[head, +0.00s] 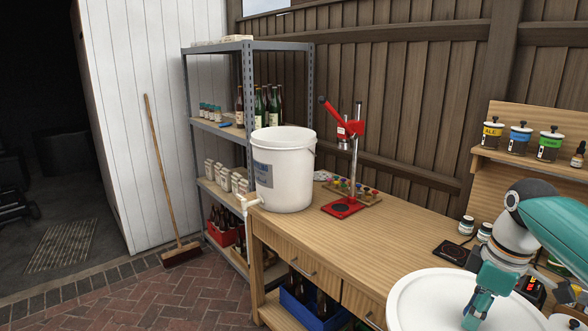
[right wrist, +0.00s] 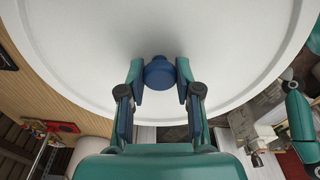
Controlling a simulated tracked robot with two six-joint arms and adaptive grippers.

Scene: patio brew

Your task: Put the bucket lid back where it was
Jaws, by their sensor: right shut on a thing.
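The white bucket lid (head: 425,296) is a large round disc at the bottom right of the head view, partly cut off by the frame. My right gripper (head: 473,322) is over it. In the right wrist view, the fingers of my right gripper (right wrist: 159,82) are shut on the blue knob (right wrist: 159,73) in the middle of the lid (right wrist: 160,25). The white bucket (head: 288,178) stands upright at the far left end of the workbench, apart from the lid. Its top looks open, and a spigot is low on its left side. My left gripper is not in view.
The wooden workbench (head: 390,225) has a clear stretch in the middle. A red bottle capper (head: 343,207) and a tray of caps stand right of the bucket. A metal shelf (head: 249,90) with bottles is behind. Jars and a black scale (head: 451,251) are at the right.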

